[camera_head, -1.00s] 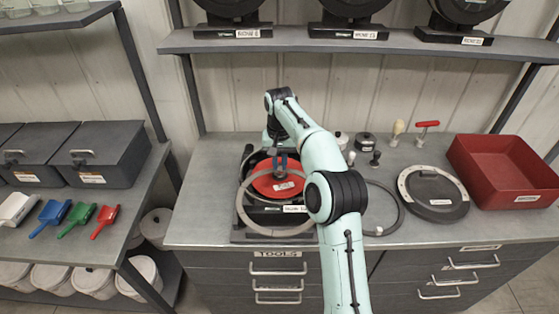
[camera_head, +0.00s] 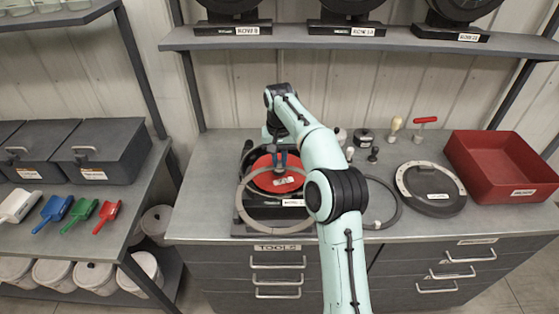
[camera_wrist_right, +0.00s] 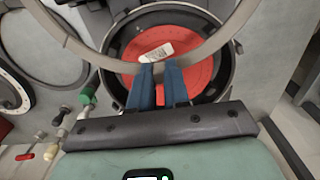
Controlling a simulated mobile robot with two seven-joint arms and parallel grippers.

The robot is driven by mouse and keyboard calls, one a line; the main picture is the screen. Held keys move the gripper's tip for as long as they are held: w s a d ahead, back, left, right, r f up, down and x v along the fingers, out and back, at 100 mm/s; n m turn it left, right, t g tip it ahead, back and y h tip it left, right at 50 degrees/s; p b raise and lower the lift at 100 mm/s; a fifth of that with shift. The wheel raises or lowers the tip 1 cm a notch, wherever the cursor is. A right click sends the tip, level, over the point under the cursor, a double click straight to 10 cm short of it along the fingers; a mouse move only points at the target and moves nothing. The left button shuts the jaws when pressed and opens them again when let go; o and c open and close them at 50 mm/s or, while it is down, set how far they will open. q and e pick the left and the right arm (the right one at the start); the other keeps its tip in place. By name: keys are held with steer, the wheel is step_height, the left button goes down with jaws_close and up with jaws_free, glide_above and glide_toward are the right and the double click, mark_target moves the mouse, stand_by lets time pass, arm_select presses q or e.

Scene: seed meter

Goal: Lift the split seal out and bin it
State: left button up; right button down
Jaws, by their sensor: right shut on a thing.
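The seal, a pale grey ring (camera_head: 241,207), is held tilted in front of the seed meter's round black housing (camera_wrist_right: 233,72). My right gripper (camera_head: 279,159) is shut on the ring's upper edge. In the right wrist view the ring (camera_wrist_right: 88,52) crosses at the blue fingertips (camera_wrist_right: 160,70). A red disc (camera_head: 264,181) with a white label sits inside the housing, behind the ring. I cannot make out the split in the ring. An open red bin (camera_head: 487,188) stands at the bench's right end; its label is unreadable. My left gripper is not in view.
A darker grey ring (camera_head: 388,222) lies on the bench right of my arm, which partly hides it. Beyond it lies a round black cover with a pale rim (camera_head: 432,190). Small knobbed tools (camera_head: 394,126) stand behind. A shelf (camera_head: 400,45) with machines hangs above.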

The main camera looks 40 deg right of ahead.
steer(key=shift+r, duration=2.95)
